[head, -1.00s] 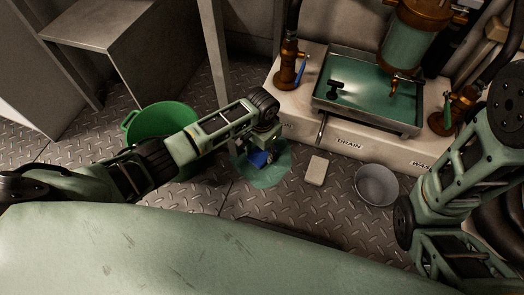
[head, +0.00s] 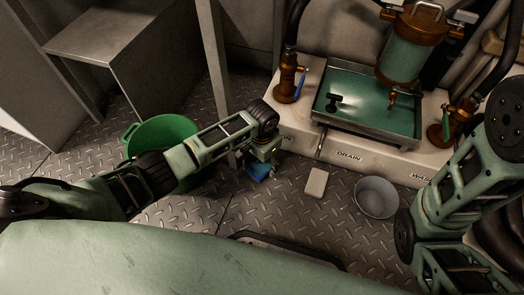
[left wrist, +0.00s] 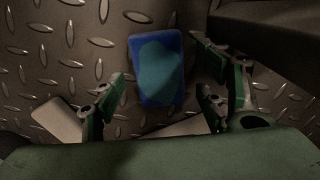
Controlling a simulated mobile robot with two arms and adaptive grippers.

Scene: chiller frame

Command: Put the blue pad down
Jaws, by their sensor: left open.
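The blue pad (head: 260,173) is at the diamond-plate floor, under my left gripper (head: 259,163), in front of the cream base. In the left wrist view the pad (left wrist: 148,97) is a blue rectangle with a large teal stain on its face. My left gripper (left wrist: 157,78) is open, with fingers apart on either side of the pad's near part and a visible gap to each. Whether the pad lies fully flat is hard to tell. My right arm is at the right of the head view, but its gripper is not visible.
A green tub (head: 133,131) stands left, partly behind my left arm. A pale block (head: 316,182) and a grey bucket (head: 376,197) are on the floor to the right. The cream base (head: 349,156) carries a tray (head: 365,137) and valves. Bare floor (head: 285,215) lies in front.

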